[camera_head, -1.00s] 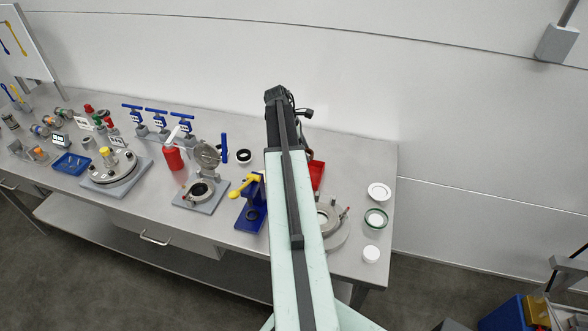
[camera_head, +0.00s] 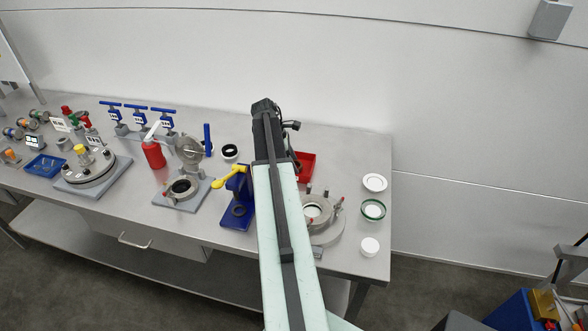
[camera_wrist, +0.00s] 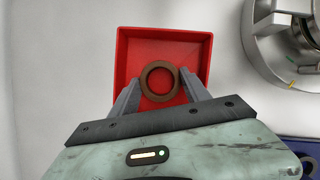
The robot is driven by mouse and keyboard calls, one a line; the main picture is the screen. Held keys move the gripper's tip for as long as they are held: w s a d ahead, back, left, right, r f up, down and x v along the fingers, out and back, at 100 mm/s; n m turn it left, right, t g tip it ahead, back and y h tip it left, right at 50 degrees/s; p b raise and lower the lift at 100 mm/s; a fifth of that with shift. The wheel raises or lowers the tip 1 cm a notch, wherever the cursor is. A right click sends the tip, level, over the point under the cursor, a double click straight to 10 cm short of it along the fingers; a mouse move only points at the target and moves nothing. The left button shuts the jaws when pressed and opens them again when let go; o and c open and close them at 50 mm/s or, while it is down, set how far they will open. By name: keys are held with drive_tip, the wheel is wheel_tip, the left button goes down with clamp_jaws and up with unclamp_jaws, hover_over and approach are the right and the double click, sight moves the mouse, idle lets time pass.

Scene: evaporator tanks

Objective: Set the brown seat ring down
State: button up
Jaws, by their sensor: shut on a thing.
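The brown seat ring (camera_wrist: 160,97) is between the two fingers of my gripper (camera_wrist: 159,78) in the wrist view. The fingers are shut on it from its left and right sides. The ring appears over the inside of a red tray (camera_wrist: 165,33). I cannot tell whether it touches the tray floor. In the head view the red tray (camera_head: 306,162) is partly hidden behind my arm, and the ring and gripper fingers are hidden.
A round grey metal fixture (camera_head: 318,212) stands in front of the tray; it also shows in the wrist view (camera_wrist: 262,50). A blue stand (camera_head: 238,210) with a yellow handle is to the left. White and green-rimmed round parts (camera_head: 373,209) lie at the bench's right end.

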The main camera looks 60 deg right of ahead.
drive_tip(key=shift+f, duration=0.2)
drive_tip(key=o, duration=1.5)
drive_tip(key=shift+r, duration=0.1)
drive_tip(key=shift+r+p, duration=0.45)
drive_tip(key=shift+p, duration=0.1)
drive_tip(key=p+v, duration=1)
drive_tip(key=v, duration=0.1)
drive_tip(key=shift+w+a+r, duration=0.1)
drive_tip(key=shift+a+r, duration=0.05)
drive_tip(key=shift+r, duration=0.05)
